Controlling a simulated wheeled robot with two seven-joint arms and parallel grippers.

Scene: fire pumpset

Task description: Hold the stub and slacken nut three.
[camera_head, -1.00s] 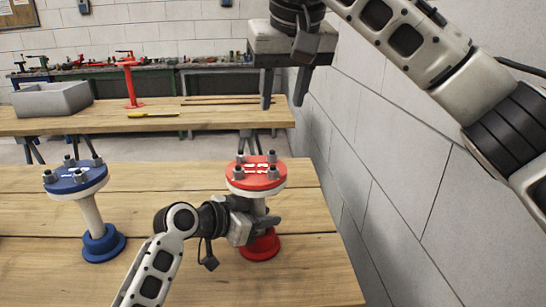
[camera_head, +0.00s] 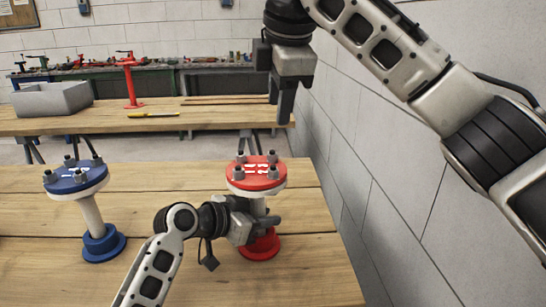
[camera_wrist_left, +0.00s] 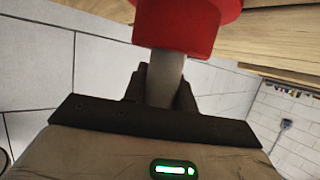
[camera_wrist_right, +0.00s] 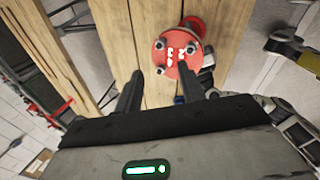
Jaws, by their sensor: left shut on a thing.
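The red stub is a round red flange (camera_head: 256,181) on a pale pipe above a red base (camera_head: 262,246), upright on the near table. Several grey nuts stand around the flange's rim, with white marks between them; which is nut three I cannot read. My left gripper (camera_head: 262,216) is shut on the pipe below the flange; the left wrist view shows its fingers around the pale pipe (camera_wrist_left: 164,85). My right gripper (camera_head: 281,108) is empty, high above and beyond the flange. The right wrist view shows its fingers open and apart, with the flange (camera_wrist_right: 177,53) beyond them.
A similar blue stub (camera_head: 78,181) stands to the left on the near table. A grey wall (camera_head: 400,200) runs close on the right. Behind is another bench (camera_head: 215,115) with a grey bin (camera_head: 52,99) and a red stand (camera_head: 130,80).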

